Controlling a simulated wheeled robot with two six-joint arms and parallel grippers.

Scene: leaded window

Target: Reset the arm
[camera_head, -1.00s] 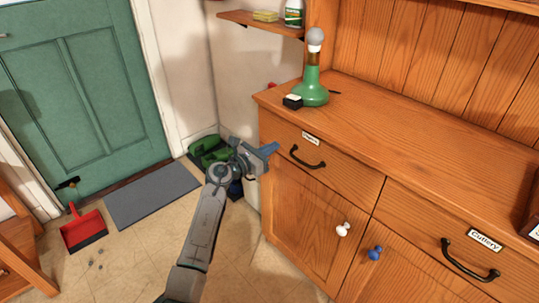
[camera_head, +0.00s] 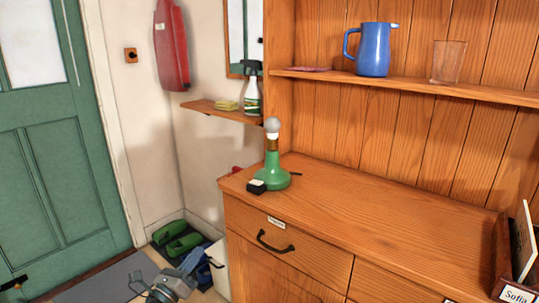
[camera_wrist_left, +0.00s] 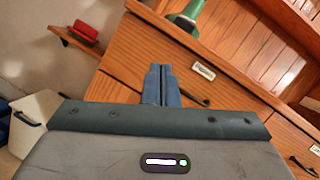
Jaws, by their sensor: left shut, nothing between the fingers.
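My left gripper (camera_head: 190,262) is low at the bottom of the head view, left of the wooden dresser (camera_head: 380,215). In the left wrist view the two blue fingers of my left gripper (camera_wrist_left: 161,84) are shut together with nothing between them. Behind them is the dresser front with a labelled drawer (camera_wrist_left: 203,71). The fingers look apart from the dresser. Most of the left arm is below the head view. My right gripper is not in view.
A blue jug (camera_head: 373,50) and a glass (camera_head: 448,62) are on the shelf above. Green shoes (camera_head: 178,240) and a white bin (camera_head: 218,265) are on the floor beside the dresser.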

